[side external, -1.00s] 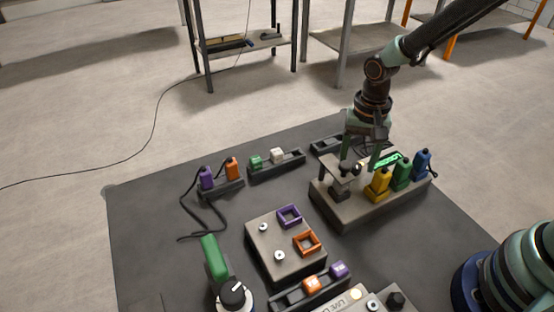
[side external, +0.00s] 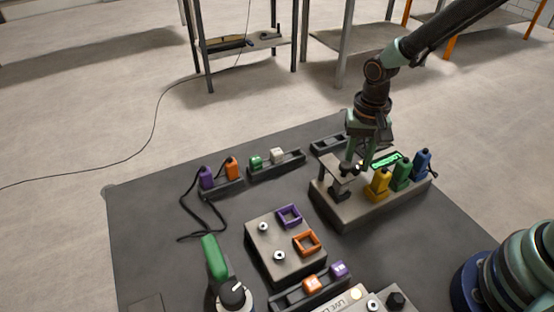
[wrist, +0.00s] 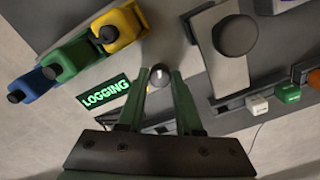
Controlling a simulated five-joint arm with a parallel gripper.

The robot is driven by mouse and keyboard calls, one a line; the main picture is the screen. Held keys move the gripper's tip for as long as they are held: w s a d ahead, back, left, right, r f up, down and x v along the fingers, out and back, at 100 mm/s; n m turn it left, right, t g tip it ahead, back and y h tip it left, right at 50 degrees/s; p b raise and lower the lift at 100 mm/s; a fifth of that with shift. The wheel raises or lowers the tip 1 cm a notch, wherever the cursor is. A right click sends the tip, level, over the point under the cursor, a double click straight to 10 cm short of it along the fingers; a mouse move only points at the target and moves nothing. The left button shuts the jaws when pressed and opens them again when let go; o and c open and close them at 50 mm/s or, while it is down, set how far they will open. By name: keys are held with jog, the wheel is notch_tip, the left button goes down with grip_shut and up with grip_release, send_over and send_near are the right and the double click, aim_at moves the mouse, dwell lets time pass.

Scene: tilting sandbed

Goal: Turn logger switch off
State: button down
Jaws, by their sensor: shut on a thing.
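The logger switch is a small dark round knob with a light mark (wrist: 160,74), seen between my fingertips in the wrist view. My gripper (wrist: 162,82) is shut on it, one finger on each side. In the side view my gripper (side external: 358,163) is low over the back of the grey block (side external: 350,213), and its fingers hide the switch. The logger display (wrist: 106,92) glows green and reads LOGGING beside the switch. The lit display also shows in the side view (side external: 387,160).
Yellow (side external: 379,184), green (side external: 401,172) and blue (side external: 421,163) plugs stand on the block to the right of my gripper. A grey bracket with a dark knob (wrist: 236,36) stands close to my fingers. The dark table (side external: 150,230) is clear at the left.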

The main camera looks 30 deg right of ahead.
aim_at(356, 165)
jog(key=n, duration=1)
jog(key=shift+n, duration=0.4)
dwell(0.4)
jog(key=c, duration=0.6)
grip_release()
jog(key=shift+r, duration=0.1)
notch_tip(356, 165, up, 12)
